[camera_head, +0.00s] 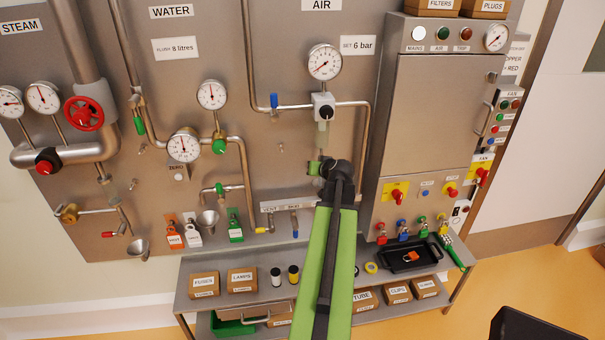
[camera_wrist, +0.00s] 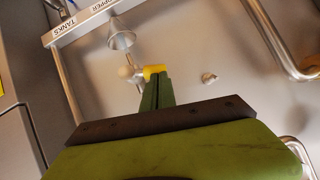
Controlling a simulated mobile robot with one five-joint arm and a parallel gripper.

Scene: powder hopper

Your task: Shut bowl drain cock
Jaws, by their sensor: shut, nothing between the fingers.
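The clear filter bowl (camera_head: 322,136) hangs under a white unit on the AIR pipe in the head view. My gripper (camera_head: 314,168) is just below this bowl; its fingers are together and empty. In the wrist view my gripper (camera_wrist: 156,82) points at a small yellow piece (camera_wrist: 155,71) right at the fingertips, beside a pale round part (camera_wrist: 127,72). The yellow piece may be the handle of the drain cock; contact and its exact angle cannot be told. The head view does not show the cock clearly, because my arm and fingers crowd it.
A metal funnel (camera_wrist: 121,38) and a labelled strip (camera_wrist: 85,22) are close by in the wrist view. The AIR gauge (camera_head: 324,62) is above the bowl. A steel pipe (camera_head: 364,140) and the control cabinet (camera_head: 437,115) stand to the right. A shelf (camera_head: 215,307) is below.

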